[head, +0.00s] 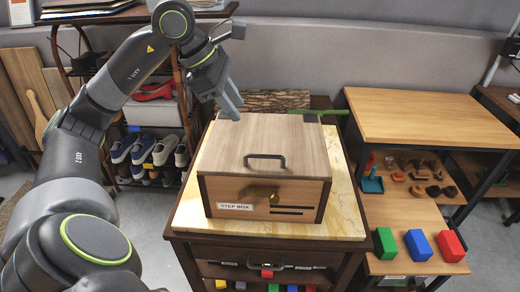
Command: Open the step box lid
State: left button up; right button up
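A dark arched handle (265,161) sits near the lid's front edge. My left gripper (233,114) hangs over the lid's back left part, behind the handle and away from it. Its fingers look close together, but the angle does not show whether they are open or shut. I see nothing held in it. My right gripper is not in view.
The box stands on a small table (345,215) with a pale marbled top. At right, a wooden shelf unit (430,118) holds green, blue and red blocks (418,245) on its lower board. A shoe rack (150,147) stands at left. A green rod (333,112) lies behind the box.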

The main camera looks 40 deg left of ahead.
pick_arm(q)
jog(key=a, duration=0.1)
jog(key=p, duration=0.2)
send_near(260, 157)
jog(key=shift+y, duration=0.3)
jog(key=x, duration=0.5)
jog(key=d+x, duration=0.1)
jog(key=x, duration=0.1)
jog(key=shift+w+d+f, duration=0.1)
jog(key=shift+w+d, duration=0.05)
jog(key=shift+w, duration=0.35)
grip_shut()
